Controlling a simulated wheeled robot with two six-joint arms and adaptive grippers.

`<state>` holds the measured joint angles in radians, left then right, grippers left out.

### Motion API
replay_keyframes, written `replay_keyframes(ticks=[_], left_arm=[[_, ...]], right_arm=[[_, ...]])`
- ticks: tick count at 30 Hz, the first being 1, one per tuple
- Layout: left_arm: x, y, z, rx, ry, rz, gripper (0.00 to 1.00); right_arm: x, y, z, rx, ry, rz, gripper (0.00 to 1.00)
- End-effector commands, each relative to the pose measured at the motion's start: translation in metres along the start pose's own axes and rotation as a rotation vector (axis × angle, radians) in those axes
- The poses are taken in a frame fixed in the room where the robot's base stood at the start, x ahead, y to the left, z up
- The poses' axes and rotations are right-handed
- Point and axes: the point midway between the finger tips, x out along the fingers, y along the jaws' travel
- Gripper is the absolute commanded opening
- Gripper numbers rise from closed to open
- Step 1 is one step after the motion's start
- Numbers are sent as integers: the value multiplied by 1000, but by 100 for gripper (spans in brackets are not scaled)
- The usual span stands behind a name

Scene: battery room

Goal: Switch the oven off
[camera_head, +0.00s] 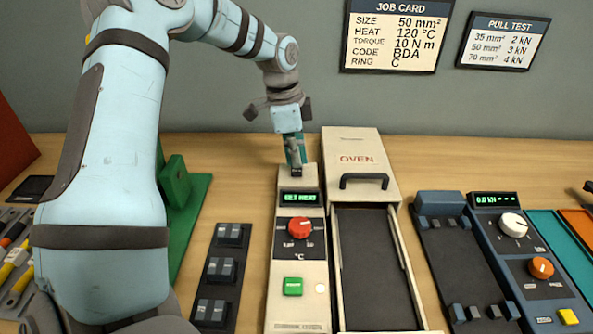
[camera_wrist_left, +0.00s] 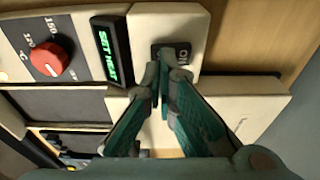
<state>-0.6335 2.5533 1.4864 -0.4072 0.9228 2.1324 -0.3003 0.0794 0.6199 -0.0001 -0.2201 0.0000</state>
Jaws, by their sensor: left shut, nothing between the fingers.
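The oven (camera_head: 360,150) is a cream unit with a black-handled drawer lid and a dark tray bed. Its control panel (camera_head: 310,268) has a green-lit display (camera_head: 299,198), a red dial (camera_head: 300,228) and a green button (camera_head: 293,286). A dark rocker switch (camera_wrist_left: 180,60) with white lettering sits at the far end of the panel. My left gripper (camera_head: 296,166) is shut and empty, pointing down over that switch. In the left wrist view its fingertips (camera_wrist_left: 157,75) are at the switch's edge and partly cover it; I cannot tell if they touch. The display (camera_wrist_left: 112,54) seems to read SET HEAT.
A black holder with dark blocks (camera_head: 222,270) and a green fixture (camera_head: 178,180) lie left of the panel. A blue-grey tester (camera_head: 512,240) with dials stands right of the oven. A job card (camera_head: 395,35) hangs on the wall. Bare wood shows behind the oven.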

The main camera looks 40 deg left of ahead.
Motion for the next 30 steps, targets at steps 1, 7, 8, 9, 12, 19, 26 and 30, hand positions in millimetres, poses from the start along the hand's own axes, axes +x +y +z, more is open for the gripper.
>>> replay_keyframes(ticks=[1,7,8,9,12,19,26,30], left_arm=[[2,0,0,0,0,0,0],[4,0,1,0,0,0,0],[5,0,1,0,0,0,0],[6,0,1,0,0,0,0],[7,0,1,0,0,0,0],[10,0,2,0,0,0,0],[14,0,2,0,0,0,0],[16,0,2,0,0,0,0]], right_arm=[[1,0,0,0,0,0,40],[4,0,0,0,0,0,40],[4,0,0,0,0,0,40],[5,0,0,0,0,0,40],[6,0,0,0,0,0,40],[9,0,1,0,0,0,40],[12,-1,1,0,0,0,40],[14,-1,1,0,0,0,40]])
